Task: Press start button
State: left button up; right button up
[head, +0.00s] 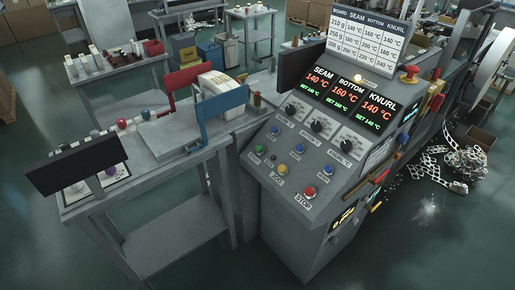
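The grey control console (290,185) of the forming machine stands right of centre. A green button (259,149) sits at the left of its sloped panel; its label is too small to read. A red button (310,192) at the lower right of the panel is marked STOP. A yellow button (282,169) and several blue buttons (299,148) lie around them. The displays (345,88) read SEAM 140, BOTTOM 160 and KNURL 140 °C, with matching set values in green. Neither of my grippers shows in the head view.
Three black knobs (317,126) sit above the buttons. A red mushroom button (409,73) is higher up at the right. A grey table (165,155) adjoins the console on the left. Scrap strips (466,163) lie on the floor at right. The floor at front left is clear.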

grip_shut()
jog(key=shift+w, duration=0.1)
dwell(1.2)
